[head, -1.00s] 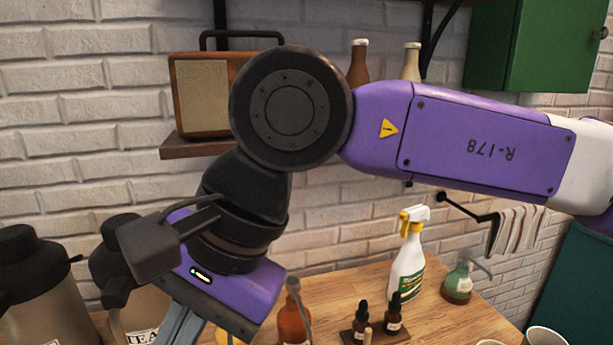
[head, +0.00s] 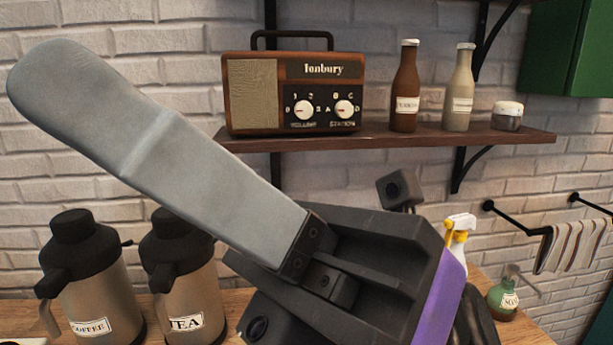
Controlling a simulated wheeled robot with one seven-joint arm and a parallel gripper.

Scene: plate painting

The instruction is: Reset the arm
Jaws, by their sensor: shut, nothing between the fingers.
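My gripper (head: 48,88) is large and close to the camera in the head view. Its grey finger points up and to the left, across the wall and in front of the coffee and tea flasks. The dark gripper body with purple trim fills the lower middle. The finger shows as one broad grey piece, shut and empty. It is in the air and appears to touch nothing. The rest of my arm is mostly out of the picture at the lower right.
A shelf (head: 400,143) holds a radio (head: 250,95), a brown bottle (head: 405,90), a pale bottle (head: 459,88) and a jar (head: 507,117). The coffee flask (head: 95,285), tea flask (head: 190,300), spray bottle (head: 459,232) and soap bottle (head: 503,300) stand below.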

